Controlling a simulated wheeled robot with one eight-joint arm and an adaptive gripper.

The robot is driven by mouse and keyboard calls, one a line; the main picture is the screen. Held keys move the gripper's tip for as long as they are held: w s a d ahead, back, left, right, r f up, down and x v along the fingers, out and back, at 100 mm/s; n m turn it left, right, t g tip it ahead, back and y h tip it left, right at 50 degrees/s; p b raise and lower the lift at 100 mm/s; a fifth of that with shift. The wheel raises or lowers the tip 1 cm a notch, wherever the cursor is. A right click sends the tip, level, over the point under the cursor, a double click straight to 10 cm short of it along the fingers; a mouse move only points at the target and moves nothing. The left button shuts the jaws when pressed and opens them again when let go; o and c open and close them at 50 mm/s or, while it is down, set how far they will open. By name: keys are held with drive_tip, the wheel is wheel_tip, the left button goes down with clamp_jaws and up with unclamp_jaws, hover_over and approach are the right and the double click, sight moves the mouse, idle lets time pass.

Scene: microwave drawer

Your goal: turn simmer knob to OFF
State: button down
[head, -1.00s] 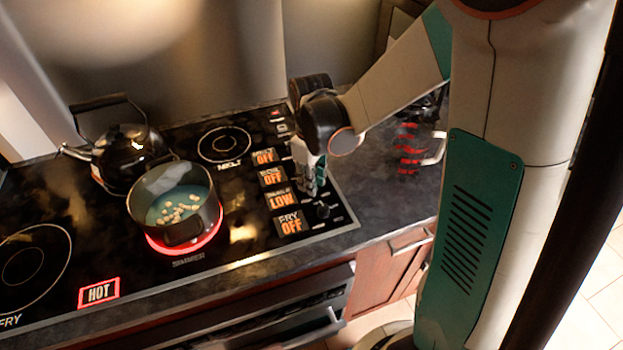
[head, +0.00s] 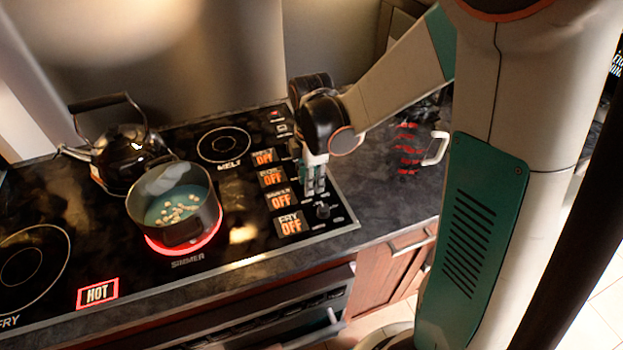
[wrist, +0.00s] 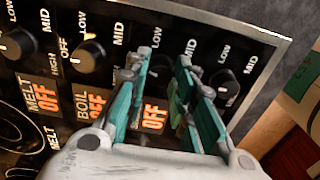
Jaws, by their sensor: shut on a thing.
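The simmer display (head: 280,199) on the cooktop's control panel reads OFF in orange; part of it also shows in the wrist view (wrist: 154,115). The simmer knob is mostly hidden between my fingers. My gripper (head: 315,188) points down at the panel just right of the simmer display. In the wrist view my gripper's teal-lined fingers (wrist: 163,72) are on either side of the simmer knob's place, shut on it. The melt, boil and fry displays also read OFF.
The fry knob (head: 323,211) sits close in front of my gripper; the boil knob (wrist: 88,55) is on the other side. A pot (head: 174,205) stands on the red-glowing simmer burner. A black kettle (head: 129,150) is behind it. A HOT sign (head: 98,292) is lit.

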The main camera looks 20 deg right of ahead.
drive_tip(key=shift+n, duration=1.5)
drive_tip(key=c, duration=1.3)
unclamp_jaws()
drive_tip(key=shift+a, duration=0.1)
drive_tip(key=shift+c, duration=0.2)
wheel_tip(320, 180, up, 12)
